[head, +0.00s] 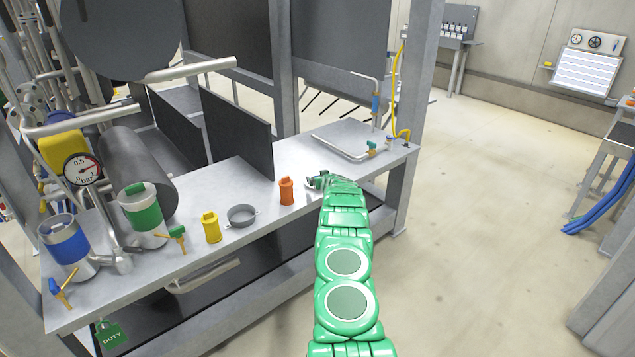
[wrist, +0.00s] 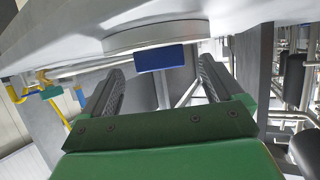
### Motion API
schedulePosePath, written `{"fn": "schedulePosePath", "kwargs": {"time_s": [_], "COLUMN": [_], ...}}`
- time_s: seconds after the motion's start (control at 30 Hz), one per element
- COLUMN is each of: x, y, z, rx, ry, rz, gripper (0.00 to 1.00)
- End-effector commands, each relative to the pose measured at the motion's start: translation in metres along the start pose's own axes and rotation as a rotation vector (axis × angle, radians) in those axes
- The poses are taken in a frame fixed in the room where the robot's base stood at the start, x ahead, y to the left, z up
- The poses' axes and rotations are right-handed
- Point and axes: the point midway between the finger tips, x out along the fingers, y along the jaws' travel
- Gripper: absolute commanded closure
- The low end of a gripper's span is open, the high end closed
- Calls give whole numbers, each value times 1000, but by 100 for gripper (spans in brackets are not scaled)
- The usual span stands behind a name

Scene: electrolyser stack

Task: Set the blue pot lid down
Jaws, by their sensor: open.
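The blue pot lid shows in the wrist view as a pale grey disc (wrist: 155,38) with a blue block-shaped knob (wrist: 166,57). That view looks upside down, and the disc appears to lie flat against the pale bench top. My gripper (wrist: 158,70) is open, with one dark finger on each side of the knob and visible gaps to it. In the head view my gripper (head: 324,181) is low over the bench, right of the orange canister. My arm largely hides the lid there.
The bench (head: 205,262) also holds an orange canister (head: 286,191), a yellow canister (head: 211,227) and a dark upright plate (head: 238,135). A flat panel with a bar handle (head: 350,138) lies behind my gripper. A grey post (head: 413,110) stands at the right end.

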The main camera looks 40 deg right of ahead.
Motion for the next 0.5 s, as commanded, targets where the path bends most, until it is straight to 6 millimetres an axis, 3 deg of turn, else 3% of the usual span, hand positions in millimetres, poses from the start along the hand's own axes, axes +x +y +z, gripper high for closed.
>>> {"fn": "schedulePosePath", "kwargs": {"time_s": [0.5], "x": [14], "y": [1], "z": [-1], "rx": [3], "ry": [3], "rz": [2], "gripper": [6]}}
